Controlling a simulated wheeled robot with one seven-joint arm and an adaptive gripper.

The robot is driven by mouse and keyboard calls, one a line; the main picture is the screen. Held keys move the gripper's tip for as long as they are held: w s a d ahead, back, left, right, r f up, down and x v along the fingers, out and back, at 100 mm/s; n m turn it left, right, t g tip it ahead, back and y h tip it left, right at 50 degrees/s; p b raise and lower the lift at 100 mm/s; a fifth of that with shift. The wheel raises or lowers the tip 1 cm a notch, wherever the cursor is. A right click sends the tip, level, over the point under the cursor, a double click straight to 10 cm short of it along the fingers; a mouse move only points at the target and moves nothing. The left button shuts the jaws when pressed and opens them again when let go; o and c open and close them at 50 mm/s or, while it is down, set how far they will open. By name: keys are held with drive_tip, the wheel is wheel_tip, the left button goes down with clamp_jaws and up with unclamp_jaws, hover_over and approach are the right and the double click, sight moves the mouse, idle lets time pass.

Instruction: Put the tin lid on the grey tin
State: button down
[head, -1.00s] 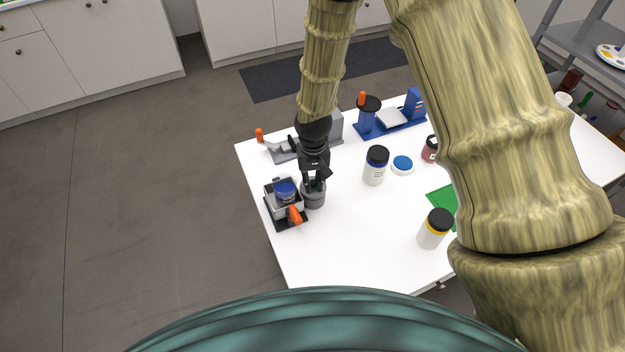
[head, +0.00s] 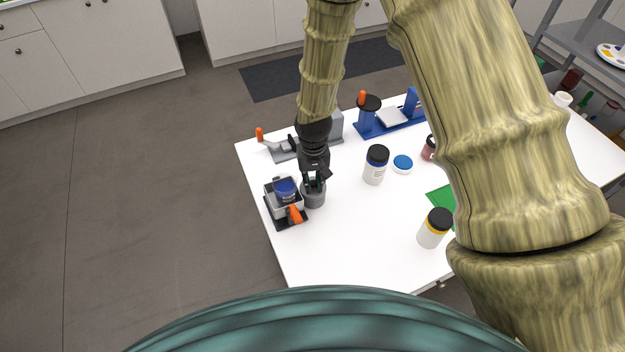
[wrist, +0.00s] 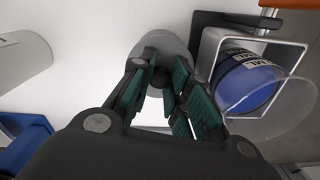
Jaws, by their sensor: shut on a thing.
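The grey tin (head: 314,198) stands upright on the white table, directly below my gripper (head: 314,184). In the wrist view, my gripper (wrist: 160,82) is shut on the dark knob of the tin lid (wrist: 161,43), a grey disc just past the fingertips. The lid is over the mouth of the tin, and the fingers point down at it. The lid hides most of the tin in the wrist view. I cannot tell whether the lid rests fully on the rim or is slightly above it.
Close beside the tin is a clamp-like holder (head: 271,212) with a blue-lidded jar (head: 286,187) and an orange handle. A white jar with a dark cap (head: 376,165) and a blue lid (head: 403,163) are to the right.

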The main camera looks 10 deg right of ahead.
sight(313, 183)
drive_tip(key=shift+f, duration=0.4)
idle(0.4)
drive_tip(key=c, duration=1.3)
unclamp_jaws()
drive_tip(key=shift+r, duration=0.1)
wheel_tip(313, 183, up, 12)
drive_tip(key=shift+f, duration=0.15)
